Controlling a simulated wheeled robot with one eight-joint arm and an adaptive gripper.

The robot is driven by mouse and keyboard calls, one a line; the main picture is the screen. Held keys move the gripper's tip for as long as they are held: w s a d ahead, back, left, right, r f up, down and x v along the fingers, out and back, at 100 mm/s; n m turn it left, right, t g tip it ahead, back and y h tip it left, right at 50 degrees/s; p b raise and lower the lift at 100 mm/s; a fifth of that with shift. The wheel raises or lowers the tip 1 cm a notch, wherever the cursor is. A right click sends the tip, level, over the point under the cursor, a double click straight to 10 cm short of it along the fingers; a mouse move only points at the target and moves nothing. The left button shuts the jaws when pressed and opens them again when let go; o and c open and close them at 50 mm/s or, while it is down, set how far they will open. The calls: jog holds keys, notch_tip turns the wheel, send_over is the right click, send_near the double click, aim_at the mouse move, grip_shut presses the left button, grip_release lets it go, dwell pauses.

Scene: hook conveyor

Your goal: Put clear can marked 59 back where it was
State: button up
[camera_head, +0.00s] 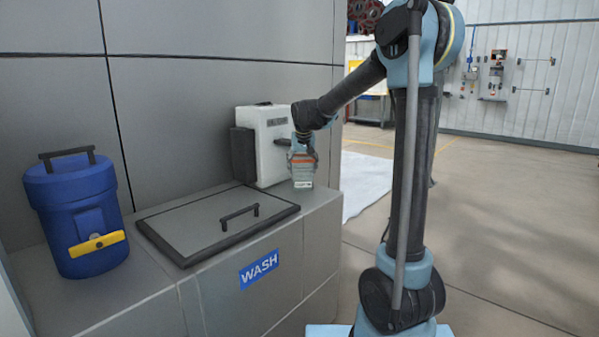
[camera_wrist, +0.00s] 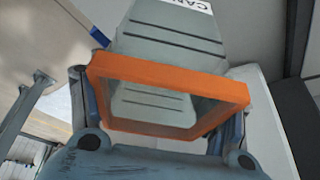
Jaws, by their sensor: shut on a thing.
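The clear can (camera_head: 302,170) is a squarish see-through container with an orange rim and a white label low on its side. It also shows in the wrist view (camera_wrist: 168,48), where the orange rim is close to the camera and part of a label reads "CAN". The number on it cannot be read. My gripper (camera_head: 303,157) is shut on the can near its rim, with a finger on each side in the wrist view (camera_wrist: 160,105). The can is upright at the right end of the grey counter, in front of a white box. I cannot tell whether its base touches the counter.
The grey counter (camera_head: 322,212) carries a blue lidded canister (camera_head: 78,215) with a yellow latch at left, and a closed hatch (camera_head: 205,222) with a black frame and handle. The white box (camera_head: 268,140) with a dark side stands behind the can. Open floor lies at right.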

jog(key=shift+w+d+f, duration=0.15)
jog(key=shift+w+f, duration=0.05)
jog(key=shift+f, duration=0.4)
jog(key=shift+s+d+f, duration=0.1)
jog(key=shift+d, duration=0.1)
jog(key=shift+a+f, duration=0.1)
jog(key=shift+a, duration=0.2)
jog(key=o, duration=1.5)
